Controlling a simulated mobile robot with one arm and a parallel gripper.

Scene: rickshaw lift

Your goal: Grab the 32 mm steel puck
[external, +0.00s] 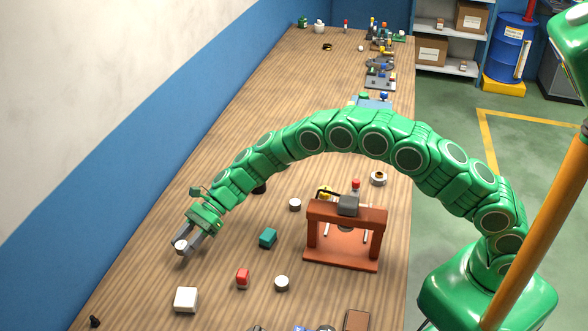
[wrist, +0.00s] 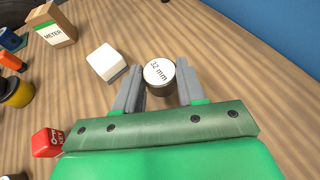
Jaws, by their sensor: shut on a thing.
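The steel puck (wrist: 160,74) has a white top marked "32 mm" and a dark side in the wrist view. It sits between the two grey fingers of my gripper (wrist: 160,84), near their tips, and the jaws are shut on it. In the external view the puck (external: 181,246) is at the left of the wooden table, between the fingertips of my gripper (external: 186,244). Whether the puck touches the table is not clear.
A white block (external: 186,300), a red block (external: 243,278), a teal block (external: 268,237) and two other pale round pieces (external: 281,283) (external: 295,204) lie nearby. A brown press-like frame (external: 345,213) stands to the right. The blue wall (external: 125,185) borders the table's left side.

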